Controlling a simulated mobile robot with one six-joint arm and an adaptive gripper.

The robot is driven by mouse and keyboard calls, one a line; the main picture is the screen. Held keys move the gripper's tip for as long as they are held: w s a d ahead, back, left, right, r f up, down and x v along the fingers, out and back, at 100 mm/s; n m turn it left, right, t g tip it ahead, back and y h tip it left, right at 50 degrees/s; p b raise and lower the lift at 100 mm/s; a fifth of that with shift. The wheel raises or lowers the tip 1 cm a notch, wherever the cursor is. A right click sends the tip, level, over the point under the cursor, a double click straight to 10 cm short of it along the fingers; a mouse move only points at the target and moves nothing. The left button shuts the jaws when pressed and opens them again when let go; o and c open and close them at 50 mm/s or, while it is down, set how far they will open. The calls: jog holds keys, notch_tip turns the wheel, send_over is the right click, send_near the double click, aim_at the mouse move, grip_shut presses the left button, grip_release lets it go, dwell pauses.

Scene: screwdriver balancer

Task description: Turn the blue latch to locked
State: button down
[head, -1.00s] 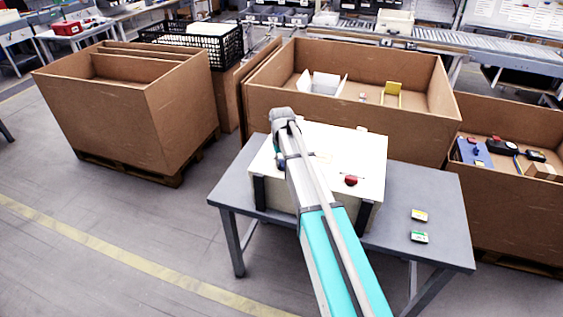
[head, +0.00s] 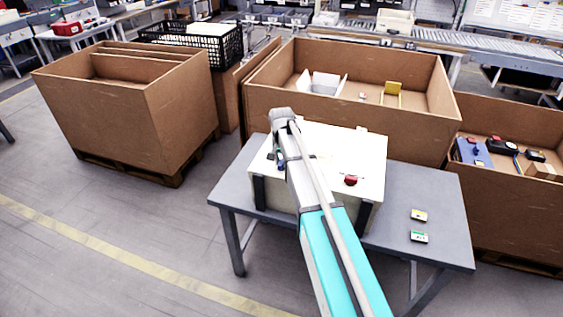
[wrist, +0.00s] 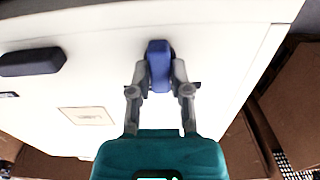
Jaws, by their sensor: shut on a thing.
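The blue latch (wrist: 158,60) shows in the wrist view as a short blue handle on the white panel, with a dark round base partly visible behind it. Its long side runs up and down in that picture. My gripper (wrist: 160,76) has one grey finger on each side of the latch, shut on its near part. The white box (head: 373,150) that bears the latch stands on the grey table.
A black handle (wrist: 32,62) and a pale label (wrist: 87,116) are on the panel. A red knob (head: 351,180) sits on the box top. Two small cased items (head: 419,215) lie on the grey table (head: 450,235). Large cardboard bins (head: 350,120) stand close behind.

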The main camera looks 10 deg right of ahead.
jog(key=shift+s, duration=0.1)
jog(key=c, duration=0.6)
grip_release()
jog(key=shift+o, duration=0.2)
jog(key=shift+n, duration=0.4)
